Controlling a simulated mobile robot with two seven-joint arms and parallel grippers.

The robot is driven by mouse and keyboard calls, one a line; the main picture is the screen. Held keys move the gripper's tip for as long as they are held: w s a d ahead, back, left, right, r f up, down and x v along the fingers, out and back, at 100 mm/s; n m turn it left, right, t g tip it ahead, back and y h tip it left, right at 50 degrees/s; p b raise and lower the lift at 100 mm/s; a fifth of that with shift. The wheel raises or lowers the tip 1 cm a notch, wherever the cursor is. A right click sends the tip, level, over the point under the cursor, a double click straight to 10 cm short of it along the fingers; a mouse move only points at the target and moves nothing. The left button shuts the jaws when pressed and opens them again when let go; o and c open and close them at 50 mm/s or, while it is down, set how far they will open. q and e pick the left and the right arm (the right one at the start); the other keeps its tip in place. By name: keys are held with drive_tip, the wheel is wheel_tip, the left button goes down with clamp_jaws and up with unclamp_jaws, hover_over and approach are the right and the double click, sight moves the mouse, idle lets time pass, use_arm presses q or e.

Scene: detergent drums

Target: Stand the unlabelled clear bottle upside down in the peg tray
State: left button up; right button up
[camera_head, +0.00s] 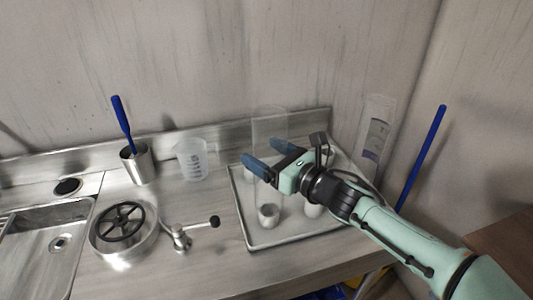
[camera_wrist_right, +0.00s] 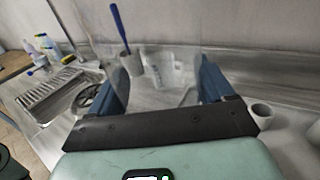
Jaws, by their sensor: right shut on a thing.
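The unlabelled clear bottle (camera_head: 268,126) is a faint see-through shape, upright between the blue fingers of my right gripper (camera_head: 268,156). That gripper is shut on it above the peg tray (camera_head: 244,222). In the right wrist view the bottle (camera_wrist_right: 170,28) fills the space between the fingers (camera_wrist_right: 160,85). Its lower end is hard to make out near a pale peg (camera_head: 268,214); I cannot tell whether it touches or which end is the mouth. Another peg (camera_head: 313,211) stands beside it. My left gripper is not in view.
A clear bottle with a label (camera_head: 376,135) stands at the back right, behind my right arm. Left of the tray are a measuring jug (camera_head: 192,160), a metal cup (camera_head: 138,165) with a blue-handled brush, a valve wheel (camera_head: 121,222) and a sink (camera_head: 45,220).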

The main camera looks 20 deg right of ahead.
drive_tip(key=o, duration=0.9)
drive_tip(key=v, duration=1.3)
drive_tip(key=shift+s, duration=0.15)
